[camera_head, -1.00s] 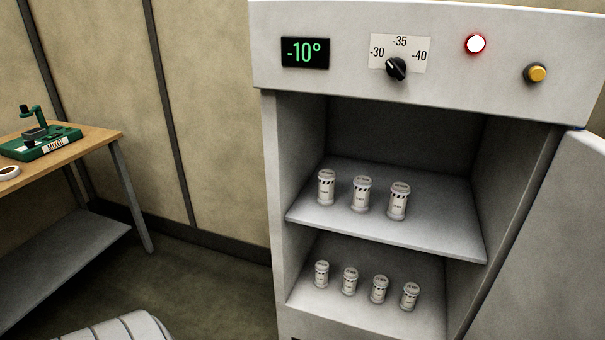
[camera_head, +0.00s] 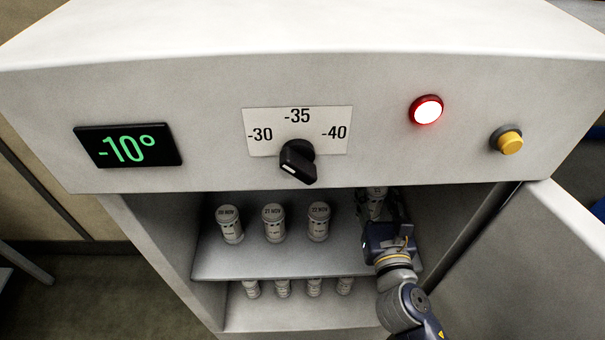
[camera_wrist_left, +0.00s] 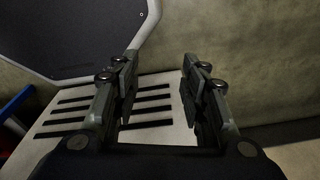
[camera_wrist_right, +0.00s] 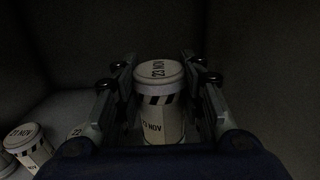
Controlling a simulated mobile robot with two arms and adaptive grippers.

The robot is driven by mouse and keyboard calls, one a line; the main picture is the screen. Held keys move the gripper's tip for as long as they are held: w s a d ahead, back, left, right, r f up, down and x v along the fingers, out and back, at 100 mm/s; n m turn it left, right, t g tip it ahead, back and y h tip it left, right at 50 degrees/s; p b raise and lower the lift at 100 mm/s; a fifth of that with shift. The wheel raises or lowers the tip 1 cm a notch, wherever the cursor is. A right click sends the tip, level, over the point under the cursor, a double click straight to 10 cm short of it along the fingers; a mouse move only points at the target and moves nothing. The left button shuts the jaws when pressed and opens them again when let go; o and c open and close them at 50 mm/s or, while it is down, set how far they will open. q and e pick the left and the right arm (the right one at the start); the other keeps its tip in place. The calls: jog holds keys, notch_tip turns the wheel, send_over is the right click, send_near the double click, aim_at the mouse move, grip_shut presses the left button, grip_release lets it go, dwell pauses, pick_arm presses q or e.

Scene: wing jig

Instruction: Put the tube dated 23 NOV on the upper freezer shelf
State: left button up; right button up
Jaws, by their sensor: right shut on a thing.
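The tube dated 23 NOV (camera_wrist_right: 161,118) is a white capped cylinder with a striped band, upright between the fingers of my right gripper (camera_wrist_right: 160,95). In the head view my right gripper (camera_head: 378,215) reaches into the upper compartment, shut on this tube (camera_head: 376,207). I cannot tell whether the tube's base touches the upper freezer shelf (camera_head: 285,262). Tubes dated 20 NOV (camera_head: 230,225), 21 NOV (camera_head: 274,223) and 22 NOV (camera_head: 318,222) stand in a row to its left. My left gripper (camera_wrist_left: 157,85) is open and empty, outside the freezer.
Several tubes (camera_head: 283,288) stand on the lower shelf. The freezer front carries a -10° display (camera_head: 128,146), a dial (camera_head: 298,160), a lit red lamp (camera_head: 426,109) and a yellow button (camera_head: 507,140). The freezer door (camera_head: 525,265) stands open at the right.

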jog(key=shift+w+a+f, duration=0.1)
jog(key=shift+w+a, duration=0.05)
jog(key=shift+w, duration=0.25)
jog(key=shift+w+a+f, duration=0.1)
jog(key=shift+w, duration=0.3)
jog(key=f+b, duration=0.2)
jog(key=f, duration=0.2)
jog(key=shift+s+f, duration=0.15)
jog(key=shift+s, duration=0.05)
notch_tip(320, 180, down, 4)
jog(key=shift+w+b, duration=0.1)
jog(key=shift+b, duration=1.1)
jog(key=shift+f, duration=0.2)
pick_arm(q)
jog(key=f, duration=0.2)
jog(key=s+f, duration=0.1)
jog(key=f, duration=0.1)
pick_arm(e)
jog(key=shift+r, duration=0.1)
pick_arm(q)
jog(key=shift+f, duration=0.1)
pick_arm(e)
jog(key=o, duration=1.1)
jog(key=shift+f, duration=0.2)
pick_arm(q)
jog(key=shift+s+a, duration=0.15)
jog(key=shift+s, duration=0.15)
pick_arm(e)
jog(key=shift+r, duration=0.1)
